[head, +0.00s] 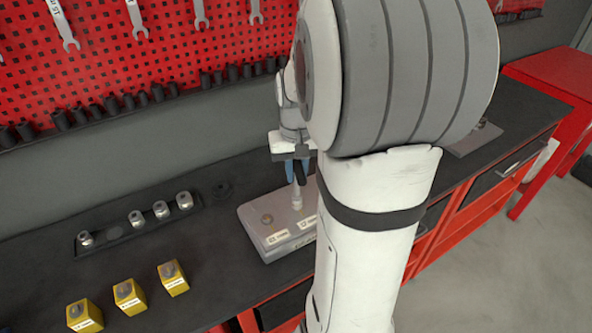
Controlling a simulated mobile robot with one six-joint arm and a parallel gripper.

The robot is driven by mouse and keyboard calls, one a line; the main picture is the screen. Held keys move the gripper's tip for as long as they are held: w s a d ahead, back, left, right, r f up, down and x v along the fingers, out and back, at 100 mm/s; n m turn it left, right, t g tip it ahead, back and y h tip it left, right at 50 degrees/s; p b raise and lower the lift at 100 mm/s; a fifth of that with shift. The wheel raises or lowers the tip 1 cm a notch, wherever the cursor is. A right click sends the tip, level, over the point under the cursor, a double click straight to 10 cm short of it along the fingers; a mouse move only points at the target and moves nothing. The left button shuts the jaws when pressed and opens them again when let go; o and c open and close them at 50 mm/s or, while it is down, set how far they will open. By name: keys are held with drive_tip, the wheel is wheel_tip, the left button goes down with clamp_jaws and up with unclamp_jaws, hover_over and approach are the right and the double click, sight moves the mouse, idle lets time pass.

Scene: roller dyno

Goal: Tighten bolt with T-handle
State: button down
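My gripper (295,171) is above the grey block (258,240) on the bench, pointing down. Its fingers, with blue on them, are around the upper part of a slim upright tool, which I take to be the T-handle (297,192). The tool's lower end reaches down to the block's top, at the back right. The bolt under it is hidden by the tool, and I cannot make out its fit. A round brass-coloured bolt head or hole (267,219) shows on the block to the left. My arm hides the block's right end.
A dark tray (112,235) with several metal sockets lies left of the block. Several yellow blocks (130,297) stand in front of it. A red pegboard (110,70) with wrenches and a row of dark sockets rises behind. A grey plate (474,138) lies right of my arm.

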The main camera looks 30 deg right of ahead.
drive_tip(key=shift+m, duration=0.6)
drive_tip(key=m, duration=0.2)
drive_tip(key=shift+m, duration=0.4)
drive_tip(key=shift+n, duration=0.6)
drive_tip(key=shift+r+p, duration=0.8)
drive_tip(key=shift+r, duration=0.25)
drive_tip(key=shift+r+p, duration=1.6)
drive_tip(key=shift+r, duration=0.55)
drive_tip(key=shift+w, duration=0.1)
